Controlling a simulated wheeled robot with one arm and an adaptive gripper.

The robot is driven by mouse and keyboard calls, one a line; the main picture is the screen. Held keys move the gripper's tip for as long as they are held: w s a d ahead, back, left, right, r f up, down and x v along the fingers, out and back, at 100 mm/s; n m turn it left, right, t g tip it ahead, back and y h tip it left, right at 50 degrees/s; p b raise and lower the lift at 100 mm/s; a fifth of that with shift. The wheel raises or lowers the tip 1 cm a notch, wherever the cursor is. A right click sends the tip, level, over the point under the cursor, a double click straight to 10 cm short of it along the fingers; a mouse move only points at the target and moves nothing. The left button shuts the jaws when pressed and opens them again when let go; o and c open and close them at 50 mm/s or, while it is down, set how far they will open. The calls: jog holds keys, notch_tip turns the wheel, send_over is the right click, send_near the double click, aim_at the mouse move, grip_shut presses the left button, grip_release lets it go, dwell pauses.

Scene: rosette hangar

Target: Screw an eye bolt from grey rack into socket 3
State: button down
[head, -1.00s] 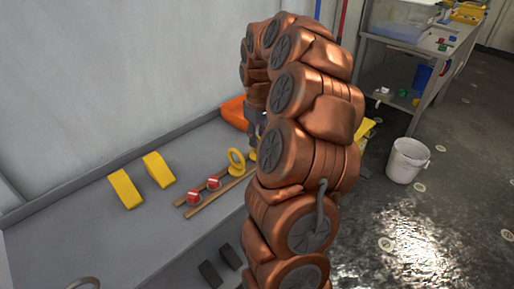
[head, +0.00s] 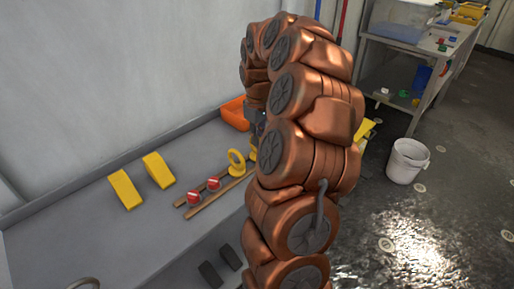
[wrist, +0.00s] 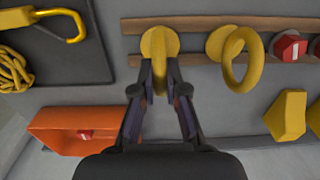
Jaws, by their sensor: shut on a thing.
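My gripper (wrist: 160,80) is shut on a yellow eye bolt (wrist: 159,45) in the wrist view. Its ring is edge-on between the fingertips, and its round flange sits over the wooden rails. A second yellow eye bolt (wrist: 238,60) stands beside it on the rails, ring upright, and also shows in the head view (head: 236,162). Red caps (wrist: 288,46) sit further along the rails; two show in the head view (head: 194,198). In the head view my arm hides most of the gripper and the held bolt. I cannot make out socket numbers or identify the grey rack.
An orange bin (wrist: 72,128) lies near the gripper, also in the head view (head: 235,113). Yellow wedge blocks (head: 125,189) are on the grey bench. A dark tray (wrist: 85,80) holds a yellow carabiner and rope. A white bucket (head: 407,161) stands on the floor.

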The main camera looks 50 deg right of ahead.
jog(key=shift+r+p, duration=0.5)
jog(key=shift+r, duration=1.05)
